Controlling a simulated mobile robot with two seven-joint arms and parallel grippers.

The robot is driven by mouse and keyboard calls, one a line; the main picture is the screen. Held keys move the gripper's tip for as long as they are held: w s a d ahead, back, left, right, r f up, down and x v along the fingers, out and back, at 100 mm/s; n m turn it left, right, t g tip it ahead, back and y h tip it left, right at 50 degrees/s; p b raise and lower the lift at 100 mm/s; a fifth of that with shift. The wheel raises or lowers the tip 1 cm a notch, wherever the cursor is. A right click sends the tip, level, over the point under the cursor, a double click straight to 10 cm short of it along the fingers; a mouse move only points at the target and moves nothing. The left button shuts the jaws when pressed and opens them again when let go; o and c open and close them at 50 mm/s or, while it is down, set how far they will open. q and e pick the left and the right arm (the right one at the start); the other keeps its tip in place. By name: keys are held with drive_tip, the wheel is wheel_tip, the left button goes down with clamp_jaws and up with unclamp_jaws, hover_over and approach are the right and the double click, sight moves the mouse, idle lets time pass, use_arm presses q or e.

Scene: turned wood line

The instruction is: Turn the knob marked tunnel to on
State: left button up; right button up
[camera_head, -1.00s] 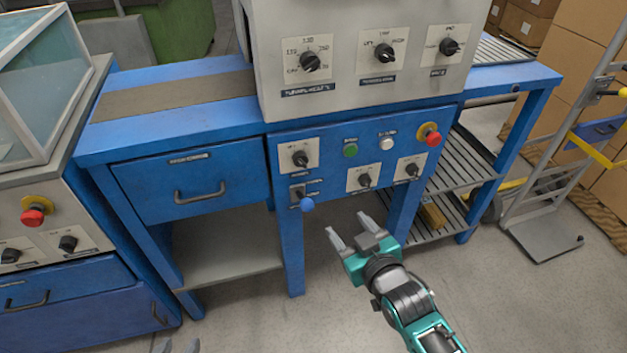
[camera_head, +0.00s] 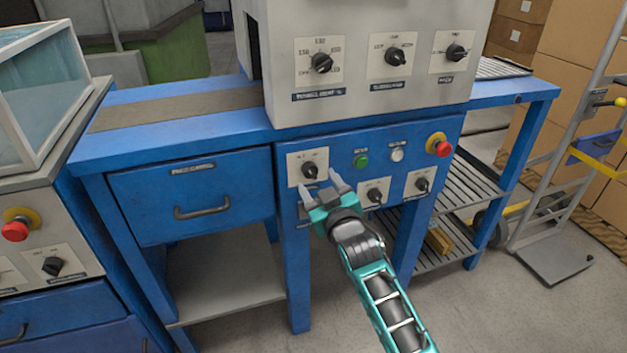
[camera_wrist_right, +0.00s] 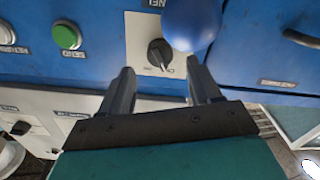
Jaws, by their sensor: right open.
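On the blue control panel (camera_head: 378,150), a small black knob (camera_head: 310,170) sits on a white plate at the upper left. It also shows upside down in the right wrist view (camera_wrist_right: 160,52), where its label is partly hidden by a blue ball (camera_wrist_right: 190,20). The label ends in letters like "NEL"; I cannot read its pointer setting surely. My right gripper (camera_head: 322,186) is open and empty, its fingertips just below and in front of this knob in the head view. In the wrist view the knob lies between and beyond the fingertips (camera_wrist_right: 160,75). My left gripper is not seen.
A green button (camera_head: 361,162), a white button (camera_head: 397,155) and a red emergency button (camera_head: 439,145) are to the right. Two more knobs (camera_head: 375,196) (camera_head: 422,184) sit lower right. A grey housing (camera_head: 365,100) with larger dials stands above. A drawer (camera_head: 190,197) is left.

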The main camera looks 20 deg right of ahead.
sight(313, 174)
drive_tip(key=shift+w+b, duration=0.4)
drive_tip(key=shift+w, duration=1.65)
drive_tip(key=c, duration=1)
